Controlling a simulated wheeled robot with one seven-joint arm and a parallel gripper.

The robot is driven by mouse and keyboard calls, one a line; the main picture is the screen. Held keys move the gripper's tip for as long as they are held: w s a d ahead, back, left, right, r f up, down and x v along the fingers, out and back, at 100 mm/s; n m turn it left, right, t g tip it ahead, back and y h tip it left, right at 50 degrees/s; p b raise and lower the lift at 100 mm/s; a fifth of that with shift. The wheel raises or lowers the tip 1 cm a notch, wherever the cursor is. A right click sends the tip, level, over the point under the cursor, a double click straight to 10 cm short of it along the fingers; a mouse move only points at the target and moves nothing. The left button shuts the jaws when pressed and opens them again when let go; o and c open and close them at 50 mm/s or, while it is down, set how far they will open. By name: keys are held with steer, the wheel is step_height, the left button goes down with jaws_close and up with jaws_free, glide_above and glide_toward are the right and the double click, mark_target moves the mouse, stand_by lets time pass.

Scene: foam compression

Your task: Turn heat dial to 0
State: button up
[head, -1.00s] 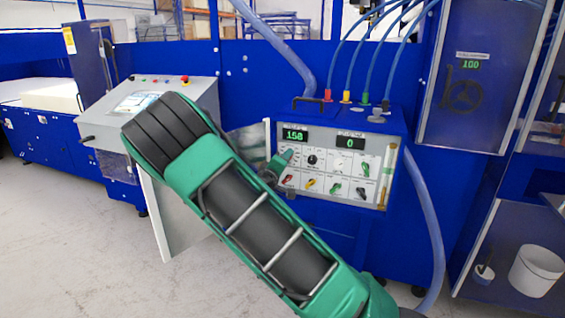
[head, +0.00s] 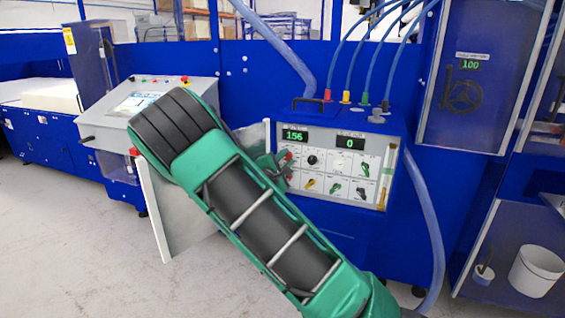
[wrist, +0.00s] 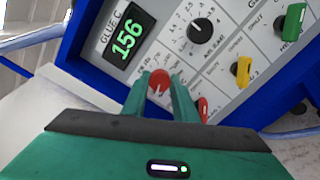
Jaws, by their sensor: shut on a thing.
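The heat dial, a red knob (wrist: 159,82), sits on the light grey control panel below the green GLUE °C display (wrist: 127,41), which reads 156. In the head view a bit of the red knob (head: 289,155) shows just past my gripper's fingers. My gripper (wrist: 159,84) is shut on the red knob, one finger on each side in the wrist view. In the head view my gripper (head: 282,166) meets the panel at its left edge. The dial's pointer and most of its scale are hidden by the fingers.
A black AIR BAR knob (wrist: 201,31) is right of the dial. Yellow (wrist: 241,70) and green (wrist: 292,22) handles are farther right. A red handle (wrist: 203,109) is close beside the right finger. An open metal door (head: 178,215) stands left of the panel.

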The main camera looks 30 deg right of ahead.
steer(key=shift+w+a+f+n, duration=0.1)
steer(key=shift+n, duration=1.05)
steer(key=shift+a+f+n, duration=0.1)
steer(key=shift+n, duration=1.05)
steer(key=o, duration=1.1)
steer(key=shift+c, duration=0.2)
steer(key=shift+d, duration=0.15)
steer(key=v, duration=1)
steer(key=shift+s+a, duration=0.25)
steer(key=shift+a, duration=0.1)
steer(key=shift+d, duration=0.1)
